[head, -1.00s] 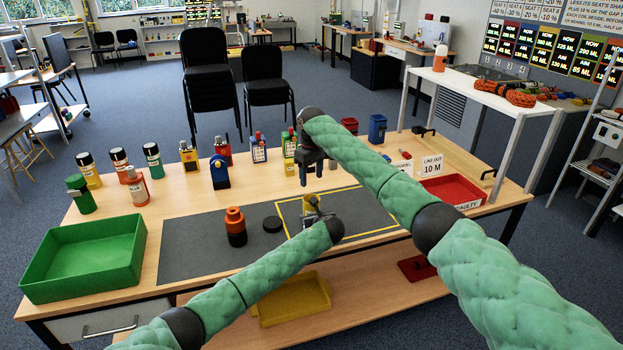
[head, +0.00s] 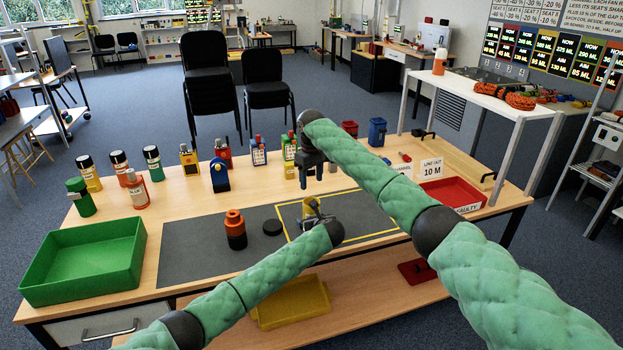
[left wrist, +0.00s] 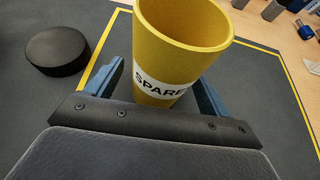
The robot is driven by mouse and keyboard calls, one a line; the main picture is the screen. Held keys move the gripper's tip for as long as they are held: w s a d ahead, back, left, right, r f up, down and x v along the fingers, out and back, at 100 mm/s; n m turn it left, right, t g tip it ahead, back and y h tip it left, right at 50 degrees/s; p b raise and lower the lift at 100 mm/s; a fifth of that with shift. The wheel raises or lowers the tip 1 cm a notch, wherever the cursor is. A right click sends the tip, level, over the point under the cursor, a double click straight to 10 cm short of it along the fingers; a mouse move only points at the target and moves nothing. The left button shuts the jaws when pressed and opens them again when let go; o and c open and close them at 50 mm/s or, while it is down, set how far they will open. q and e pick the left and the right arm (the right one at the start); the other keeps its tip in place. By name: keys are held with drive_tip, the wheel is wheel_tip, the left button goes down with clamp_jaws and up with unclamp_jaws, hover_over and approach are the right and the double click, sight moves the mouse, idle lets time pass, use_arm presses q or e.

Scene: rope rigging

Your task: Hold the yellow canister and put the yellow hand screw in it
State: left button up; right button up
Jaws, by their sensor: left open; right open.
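The yellow canister (left wrist: 185,50) stands on the dark mat with its mouth up and a white SPARE label facing the left wrist camera. I see nothing in the part of its inside that shows. In the head view the canister (head: 309,206) is partly hidden by my left gripper (head: 318,214). The left gripper is open, its blue fingers (left wrist: 162,75) on either side of the canister; I cannot tell if they touch it. My right gripper (head: 314,182) is open and empty above the mat, behind the canister. A yellow device (head: 189,160) at the back left may be the yellow hand screw.
A black puck (head: 272,227) and an orange-and-black canister (head: 235,229) stand left of the yellow-lined square. Several devices and bottles line the table's back. A green tray (head: 85,262) is at left, a red tray (head: 453,192) at right. The mat's left part is clear.

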use_arm(q)
drive_tip(key=shift+p+v, duration=2.45)
drive_tip(key=shift+p, duration=0.15)
drive_tip(key=shift+p+v, duration=1.9)
drive_tip(key=shift+v, duration=0.15)
